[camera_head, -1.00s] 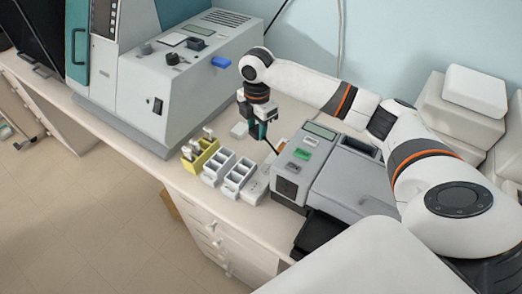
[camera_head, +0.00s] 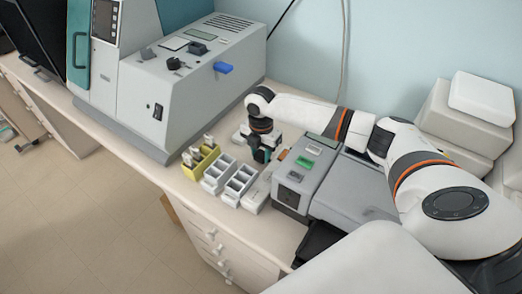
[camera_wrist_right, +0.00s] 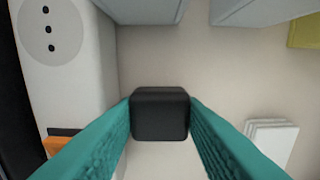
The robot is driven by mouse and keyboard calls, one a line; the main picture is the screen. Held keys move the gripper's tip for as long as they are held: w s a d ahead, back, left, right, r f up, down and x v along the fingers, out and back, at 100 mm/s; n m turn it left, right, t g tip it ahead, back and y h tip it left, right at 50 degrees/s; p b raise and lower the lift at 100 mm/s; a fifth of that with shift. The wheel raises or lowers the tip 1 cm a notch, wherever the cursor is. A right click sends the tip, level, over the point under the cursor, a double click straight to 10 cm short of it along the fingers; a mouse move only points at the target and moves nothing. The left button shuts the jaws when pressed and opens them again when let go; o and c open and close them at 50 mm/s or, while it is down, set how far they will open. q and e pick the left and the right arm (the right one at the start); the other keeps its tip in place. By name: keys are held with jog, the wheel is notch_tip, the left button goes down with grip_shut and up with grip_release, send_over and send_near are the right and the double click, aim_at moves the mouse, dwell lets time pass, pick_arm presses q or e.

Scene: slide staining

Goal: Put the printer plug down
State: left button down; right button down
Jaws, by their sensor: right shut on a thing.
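The printer plug, a small black block (camera_wrist_right: 160,114), sits between the teal fingers of my right gripper (camera_wrist_right: 160,118) in the right wrist view. The gripper is shut on it, over bare pale tabletop. Whether the plug touches the table I cannot tell. In the head view my right gripper (camera_head: 263,156) is low over the bench, behind the white power strip (camera_head: 257,193) and left of the grey printer (camera_head: 318,180). The strip, with an orange switch, also shows at the left of the right wrist view (camera_wrist_right: 70,85), apart from the plug. My left gripper is out of view.
A yellow rack (camera_head: 201,158) and two pale grey racks (camera_head: 218,174) (camera_head: 239,186) stand left of the strip. A white stack (camera_wrist_right: 270,140) lies close by in the right wrist view. A large grey machine (camera_head: 185,85) stands at the back left.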

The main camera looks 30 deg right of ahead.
aim_at(261, 153)
jog(key=shift+f, duration=0.1)
jog(key=shift+f, duration=0.1)
jog(key=shift+f, duration=0.5)
jog(key=c, duration=1.2)
grip_release()
jog(key=shift+c, duration=0.2)
notch_tip(261, 153, up, 13)
jog(key=b, duration=0.2)
jog(key=shift+r+b, duration=0.15)
jog(key=shift+b, duration=0.15)
